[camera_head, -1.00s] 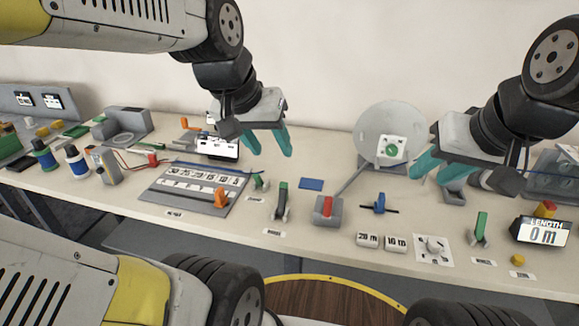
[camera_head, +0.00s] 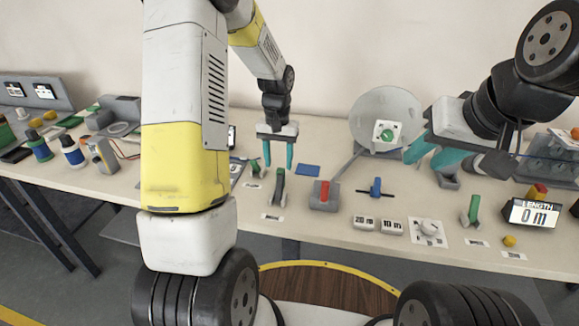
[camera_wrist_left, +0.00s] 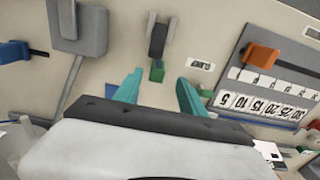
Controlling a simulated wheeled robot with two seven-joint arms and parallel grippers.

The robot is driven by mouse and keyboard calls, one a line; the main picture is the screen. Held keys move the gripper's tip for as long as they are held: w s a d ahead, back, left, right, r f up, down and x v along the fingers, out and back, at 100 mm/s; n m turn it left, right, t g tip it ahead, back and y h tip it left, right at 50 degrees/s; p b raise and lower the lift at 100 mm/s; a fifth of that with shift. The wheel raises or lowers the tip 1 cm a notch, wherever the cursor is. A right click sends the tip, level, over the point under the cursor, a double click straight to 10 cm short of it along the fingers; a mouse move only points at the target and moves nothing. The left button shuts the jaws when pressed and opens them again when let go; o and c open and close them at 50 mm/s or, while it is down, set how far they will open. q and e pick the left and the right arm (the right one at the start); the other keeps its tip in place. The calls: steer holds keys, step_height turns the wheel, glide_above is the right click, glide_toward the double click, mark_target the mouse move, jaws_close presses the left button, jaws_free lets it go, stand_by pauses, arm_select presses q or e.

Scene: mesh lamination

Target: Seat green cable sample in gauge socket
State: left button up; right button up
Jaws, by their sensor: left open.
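My left gripper (camera_head: 278,164) is open and empty, fingers pointing down above the table. Its teal fingers also show in the left wrist view (camera_wrist_left: 157,90). A smaller green piece (camera_head: 254,167) is left of the fingers, partly hidden. I cannot tell for sure which green piece is the cable sample. The numbered gauge board (camera_wrist_left: 290,75) with an orange slider (camera_wrist_left: 262,56) is mostly hidden by my arm in the head view. My right gripper (camera_head: 424,160) is open and empty.
A round disc (camera_head: 385,112) stands behind. Another green-topped piece (camera_head: 474,210) is near the length display (camera_head: 532,214). A blue pad (camera_head: 307,170) lies flat.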

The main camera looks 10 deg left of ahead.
arm_select(q)
steer(key=f, duration=0.7)
steer(key=shift+w+d+f, duration=0.1)
steer(key=shift+w+d, duration=0.1)
steer(key=shift+d, duration=0.05)
steer(key=shift+c, duration=0.5)
jaws_close()
